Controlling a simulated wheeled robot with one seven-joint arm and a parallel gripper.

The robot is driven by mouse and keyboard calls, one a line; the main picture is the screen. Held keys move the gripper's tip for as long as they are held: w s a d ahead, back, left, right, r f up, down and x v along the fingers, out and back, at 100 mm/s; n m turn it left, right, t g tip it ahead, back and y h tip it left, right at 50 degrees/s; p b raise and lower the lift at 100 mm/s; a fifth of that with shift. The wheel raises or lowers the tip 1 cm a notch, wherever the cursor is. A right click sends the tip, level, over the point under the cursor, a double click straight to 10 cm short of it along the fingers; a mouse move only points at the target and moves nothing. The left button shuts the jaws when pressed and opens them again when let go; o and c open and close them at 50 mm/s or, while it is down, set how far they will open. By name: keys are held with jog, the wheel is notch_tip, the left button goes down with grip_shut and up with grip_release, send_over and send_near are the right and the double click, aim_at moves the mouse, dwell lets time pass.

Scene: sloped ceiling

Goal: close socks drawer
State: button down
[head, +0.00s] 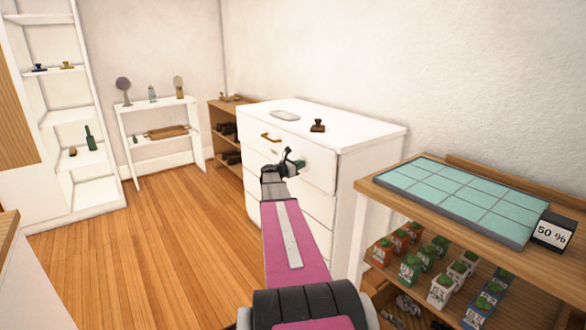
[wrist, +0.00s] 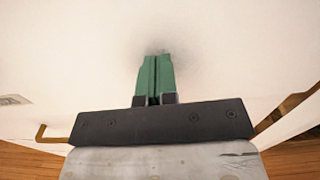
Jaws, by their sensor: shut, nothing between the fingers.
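The white chest of drawers (head: 325,212) stands against the wall in the middle of the head view. A brass handle (head: 270,138) shows on its upper front, and I cannot tell which drawer is the socks drawer. My gripper (head: 299,164) is in front of the upper drawer fronts, shut and empty. In the wrist view its green fingers (wrist: 155,60) are together, pointing at a plain white drawer front (wrist: 230,45). A dark shadow lies at the fingertips, so they are close to or touching it. A brass handle (wrist: 50,134) is to their left. My arm hides part of the lower drawers.
A wooden shelf unit (head: 370,190) with a teal tiled panel (head: 455,195) and several small plant cartons stands close on the right. A stamp-like object (head: 318,126) and a pale tray (head: 285,115) lie on the chest. The wooden floor (head: 160,260) at left is clear.

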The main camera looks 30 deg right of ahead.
jog(key=shift+w+d, duration=0.15)
jog(key=shift+d, duration=0.8)
jog(key=shift+d, duration=0.15)
